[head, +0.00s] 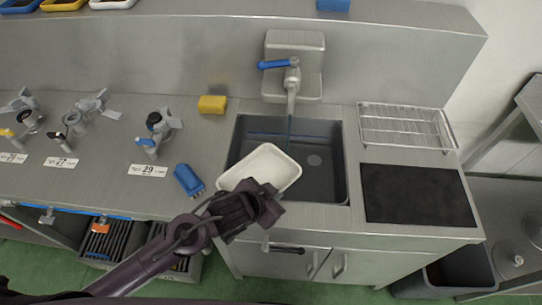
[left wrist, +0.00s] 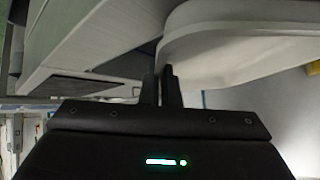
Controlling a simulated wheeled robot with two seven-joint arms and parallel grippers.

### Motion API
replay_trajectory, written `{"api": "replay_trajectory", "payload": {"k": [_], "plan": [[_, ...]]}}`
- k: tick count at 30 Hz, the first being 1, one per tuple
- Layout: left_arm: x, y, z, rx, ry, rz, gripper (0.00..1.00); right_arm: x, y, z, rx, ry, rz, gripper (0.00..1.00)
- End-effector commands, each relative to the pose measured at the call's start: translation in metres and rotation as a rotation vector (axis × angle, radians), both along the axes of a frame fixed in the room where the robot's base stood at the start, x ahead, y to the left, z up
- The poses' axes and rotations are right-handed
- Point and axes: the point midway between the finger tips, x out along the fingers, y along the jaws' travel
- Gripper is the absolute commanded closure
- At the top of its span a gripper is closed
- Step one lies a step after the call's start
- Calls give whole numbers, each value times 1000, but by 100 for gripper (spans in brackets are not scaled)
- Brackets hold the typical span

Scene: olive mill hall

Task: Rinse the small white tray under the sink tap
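The small white tray (head: 262,168) is over the left part of the sink basin (head: 332,188), tilted, its hollow side facing the head camera. My left gripper (head: 268,190) is shut on the tray's near rim; the left wrist view shows the two fingers (left wrist: 163,86) close together at the pale tray's edge (left wrist: 235,45). The tap (head: 292,78) has a blue lever (head: 273,64) pointing left. My right gripper is not in view.
A yellow sponge (head: 212,104) lies left of the sink, a blue object (head: 188,180) nearer the front edge. A wire rack (head: 405,126) and black mat (head: 417,194) are on the right. Several valves (head: 158,126) stand at left; trays (head: 63,4) sit on the upper shelf.

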Motion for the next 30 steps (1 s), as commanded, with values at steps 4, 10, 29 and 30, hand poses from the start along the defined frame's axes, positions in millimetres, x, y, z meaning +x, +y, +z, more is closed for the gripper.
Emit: {"api": "replay_trajectory", "payload": {"k": [4, 10, 29, 30], "plan": [[0, 0, 1, -1, -1, 0, 100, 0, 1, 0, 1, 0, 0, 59], [0, 0, 1, -1, -1, 0, 100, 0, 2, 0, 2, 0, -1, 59], [-37, 17, 36, 0, 0, -1, 100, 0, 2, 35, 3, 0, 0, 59], [-40, 18, 38, 0, 1, -1, 100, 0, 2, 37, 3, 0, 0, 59]]}}
